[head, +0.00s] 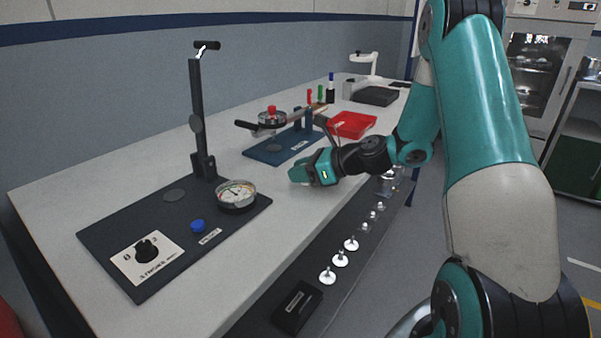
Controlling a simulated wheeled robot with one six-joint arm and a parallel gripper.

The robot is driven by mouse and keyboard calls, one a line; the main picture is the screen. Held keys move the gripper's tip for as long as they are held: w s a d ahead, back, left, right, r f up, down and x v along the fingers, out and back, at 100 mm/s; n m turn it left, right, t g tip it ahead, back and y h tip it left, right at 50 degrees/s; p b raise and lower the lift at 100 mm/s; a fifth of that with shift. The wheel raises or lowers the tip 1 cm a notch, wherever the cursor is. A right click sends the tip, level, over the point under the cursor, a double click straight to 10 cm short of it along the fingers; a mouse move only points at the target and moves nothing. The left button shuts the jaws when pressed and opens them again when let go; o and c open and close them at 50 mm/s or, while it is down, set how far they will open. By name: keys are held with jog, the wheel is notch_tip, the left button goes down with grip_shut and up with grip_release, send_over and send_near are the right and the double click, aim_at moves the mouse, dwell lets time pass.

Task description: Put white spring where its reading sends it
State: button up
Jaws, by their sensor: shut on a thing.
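My gripper (300,175) is over the middle of the bench, low and pointing left. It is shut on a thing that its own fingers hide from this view. I cannot make out a white spring anywhere. A dark tester plate (110,235) lies at the front left, with a round dial gauge (236,194), a blue button (197,226), a black knob (147,250) and an upright post with a lever (197,110). The gauge reading is too small to tell. Behind my gripper is a blue-based device (262,155) with a red-topped round part (271,116).
A red tray (353,124) and a dark tray (376,96) stand farther back. Red, green and blue markers stand near the wall. Several white-topped pegs (340,258) line the bench's front side. Bare bench (110,182) lies left of the post.

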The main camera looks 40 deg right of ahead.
jog(key=o, duration=1)
